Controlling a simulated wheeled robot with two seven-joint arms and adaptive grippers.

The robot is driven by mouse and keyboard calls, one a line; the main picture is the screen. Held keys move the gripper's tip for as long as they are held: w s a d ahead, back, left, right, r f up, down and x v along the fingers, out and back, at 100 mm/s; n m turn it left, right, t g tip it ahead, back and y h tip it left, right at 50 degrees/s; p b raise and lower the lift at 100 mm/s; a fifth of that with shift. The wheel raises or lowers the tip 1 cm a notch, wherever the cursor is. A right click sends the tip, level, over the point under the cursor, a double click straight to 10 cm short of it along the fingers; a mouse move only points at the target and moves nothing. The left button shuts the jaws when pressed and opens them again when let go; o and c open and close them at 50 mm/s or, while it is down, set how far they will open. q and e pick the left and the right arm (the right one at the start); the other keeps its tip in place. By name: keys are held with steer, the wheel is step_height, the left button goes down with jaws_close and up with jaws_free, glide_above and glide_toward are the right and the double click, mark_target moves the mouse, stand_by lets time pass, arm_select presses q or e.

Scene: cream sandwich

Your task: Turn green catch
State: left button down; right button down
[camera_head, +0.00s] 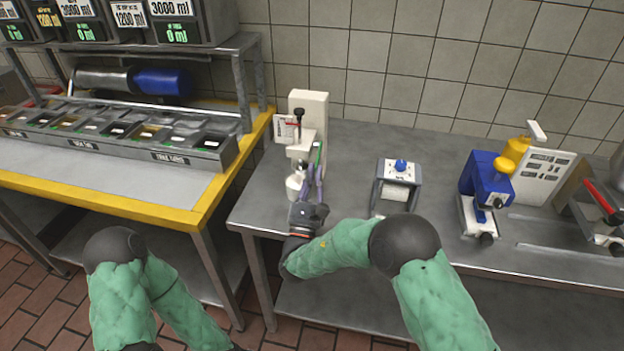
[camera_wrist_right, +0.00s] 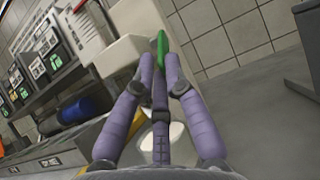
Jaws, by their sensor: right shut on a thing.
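The green catch (camera_head: 318,154) is a thin upright piece on the right side of a white dispensing machine (camera_head: 310,104) on the grey table. In the right wrist view the catch (camera_wrist_right: 161,52) stands between the fingertips, in front of the white machine body. My right gripper (camera_head: 316,172) has purple fingers and is shut on the green catch. Its fingers partly hide the catch's lower part. A white cup (camera_head: 294,186) sits under the machine, just left of the gripper. My left arm is at the lower left of the head view, but its gripper is out of view.
A small grey device with a blue knob (camera_head: 401,165) stands right of the gripper. A blue and yellow machine (camera_head: 487,182) is farther right. A yellow-edged counter (camera_head: 200,205) with several ingredient bins is on the left. A tiled wall closes the back.

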steer(key=shift+w+d+r+h, duration=0.1)
steer(key=shift+d+h, duration=0.2)
steer(key=c, duration=1.4)
jaws_free()
steer(key=shift+t, duration=0.3)
steer(key=shift+s+a+f, duration=0.15)
steer(key=shift+s+a, duration=0.55)
steer(key=shift+s, duration=1.4)
steer(key=shift+s+a+f, duration=0.1)
steer(key=shift+s+a, duration=0.6)
steer(key=shift+s, duration=1.35)
steer(key=shift+s+a+f, duration=0.15)
steer(key=shift+s+a, duration=0.55)
steer(key=shift+s, duration=1.4)
steer(key=shift+o, duration=0.2)
